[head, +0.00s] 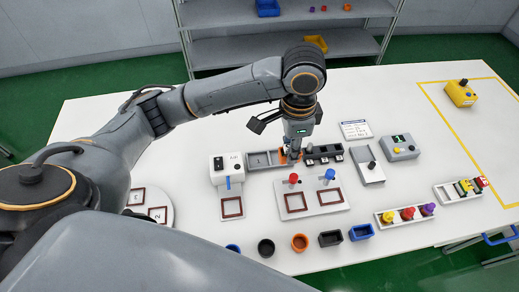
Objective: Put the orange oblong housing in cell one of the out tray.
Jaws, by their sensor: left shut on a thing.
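My left gripper (295,152) comes down over a long grey tray (262,168) in the middle of the table. It is shut on an orange housing (284,157), of which only a small part shows beside the fingers. The housing is at the tray; I cannot tell whether it touches the floor of a cell. The tray's left part looks empty. Dark pieces (325,150) sit just right of the gripper. Cell numbers are too small to read. My right gripper is not in view.
A white station (224,170) stands left of the tray. A plate with red and blue knobs (312,197) lies in front. Several cups and boxes, including a round orange cup (299,243), line the front edge. A grey control box (400,147) stands to the right.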

